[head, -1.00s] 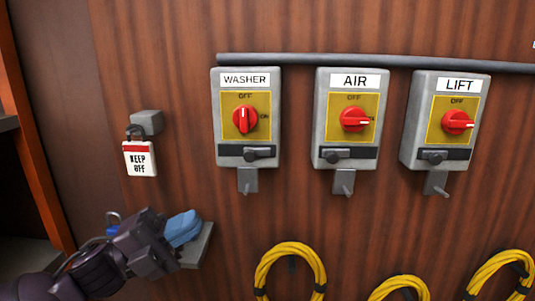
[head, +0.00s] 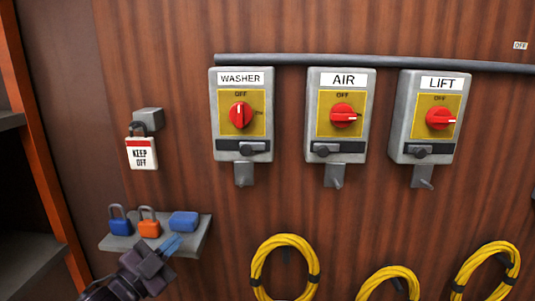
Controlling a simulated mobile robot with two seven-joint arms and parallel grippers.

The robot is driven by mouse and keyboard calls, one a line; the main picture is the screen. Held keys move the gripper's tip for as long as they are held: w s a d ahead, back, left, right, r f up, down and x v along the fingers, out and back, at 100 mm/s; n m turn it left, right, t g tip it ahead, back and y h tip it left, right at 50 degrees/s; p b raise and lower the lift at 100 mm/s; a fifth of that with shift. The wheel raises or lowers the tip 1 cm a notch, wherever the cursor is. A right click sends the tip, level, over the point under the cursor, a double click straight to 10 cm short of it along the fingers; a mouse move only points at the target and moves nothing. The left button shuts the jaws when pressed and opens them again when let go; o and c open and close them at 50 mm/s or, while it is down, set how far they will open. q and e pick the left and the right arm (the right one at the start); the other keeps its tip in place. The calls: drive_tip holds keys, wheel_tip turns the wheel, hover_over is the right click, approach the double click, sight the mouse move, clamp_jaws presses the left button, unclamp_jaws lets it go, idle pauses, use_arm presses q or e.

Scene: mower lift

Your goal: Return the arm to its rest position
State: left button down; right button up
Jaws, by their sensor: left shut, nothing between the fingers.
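My left gripper (head: 170,244), dark with light blue fingertips, comes in from the bottom left. It is shut and empty, just in front of the lower edge of a small grey shelf (head: 196,240). On the shelf sit a blue padlock (head: 120,225), an orange padlock (head: 149,228) and a blue block-like item (head: 184,222). My right gripper is not in view.
Three grey switch boxes hang on the wood wall: WASHER (head: 226,124) with its red knob upright at OFF, AIR (head: 324,100) and LIFT (head: 409,102) with knobs turned sideways. A KEEP OFF padlock (head: 142,154) hangs left. Yellow cable coils (head: 259,265) hang below.

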use_arm(q)
drive_tip(key=s+a+f+n+y, duration=0.2)
drive_tip(key=f+n+y, duration=0.1)
drive_tip(key=f, duration=0.3)
drive_tip(key=s+a+f+n+y, duration=0.2)
drive_tip(key=f+n+y, duration=0.15)
drive_tip(key=f, duration=0.35)
drive_tip(key=s+a+f+n+g+y, duration=0.2)
drive_tip(key=s+f+n+g, duration=0.1)
drive_tip(key=s+f, duration=0.7)
drive_tip(key=s+a+f+n+g+y, duration=0.2)
drive_tip(key=s+f+n+g, duration=0.1)
drive_tip(key=s+f, duration=0.6)
drive_tip(key=shift+s+a+f+n, duration=0.2)
drive_tip(key=shift+s+f+n, duration=0.2)
drive_tip(key=shift+s+n, duration=0.35)
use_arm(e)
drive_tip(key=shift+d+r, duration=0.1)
use_arm(q)
drive_tip(key=shift+w, duration=0.1)
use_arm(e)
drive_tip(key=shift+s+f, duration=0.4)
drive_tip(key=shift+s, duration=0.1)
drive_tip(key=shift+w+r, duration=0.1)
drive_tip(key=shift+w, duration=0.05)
